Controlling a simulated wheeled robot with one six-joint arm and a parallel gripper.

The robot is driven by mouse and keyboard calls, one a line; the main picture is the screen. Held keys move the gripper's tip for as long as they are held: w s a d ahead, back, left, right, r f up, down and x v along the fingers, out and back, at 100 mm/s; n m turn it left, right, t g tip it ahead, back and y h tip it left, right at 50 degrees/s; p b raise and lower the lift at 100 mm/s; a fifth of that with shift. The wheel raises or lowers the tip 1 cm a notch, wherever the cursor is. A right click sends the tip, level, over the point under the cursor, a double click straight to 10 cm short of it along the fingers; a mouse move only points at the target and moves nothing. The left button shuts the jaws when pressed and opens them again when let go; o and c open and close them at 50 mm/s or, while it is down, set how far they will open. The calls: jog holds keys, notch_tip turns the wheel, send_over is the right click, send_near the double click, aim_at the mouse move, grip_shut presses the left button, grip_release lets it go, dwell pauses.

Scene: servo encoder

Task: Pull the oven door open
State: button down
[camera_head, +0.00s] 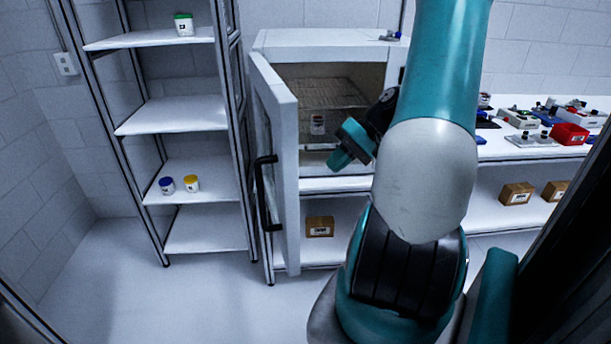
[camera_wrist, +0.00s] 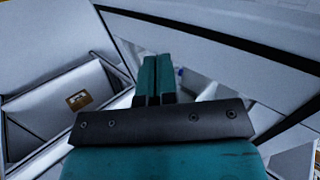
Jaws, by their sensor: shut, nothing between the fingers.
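The white oven (camera_head: 330,46) stands in the middle of the head view with its front opening exposed. Its door (camera_head: 287,175) stands swung well open to the left, and a black bar handle (camera_head: 264,200) is on its outer face. A rack (camera_head: 325,95) shows inside the chamber. My gripper (camera_head: 333,161) is to the right of the door, in front of the oven opening and away from the handle. In the wrist view its two teal fingers (camera_wrist: 155,78) are together, with nothing between them. The handle cannot be made out in the wrist view.
A shelf unit (camera_head: 180,115) with small jars stands left of the oven. A white bench (camera_head: 530,145) with a red box (camera_head: 569,134) and other small items is at the right. A brown box (camera_head: 320,227) sits below the oven. The floor (camera_head: 180,300) at front left is clear.

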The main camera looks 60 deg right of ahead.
aim_at(280, 187)
jog(key=w+a+f+p, duration=0.2)
jog(key=w+a, duration=0.2)
jog(key=a, duration=0.1)
jog(key=shift+w+a+f, duration=0.15)
jog(key=shift+a+f, duration=0.15)
jog(key=shift+f, duration=0.1)
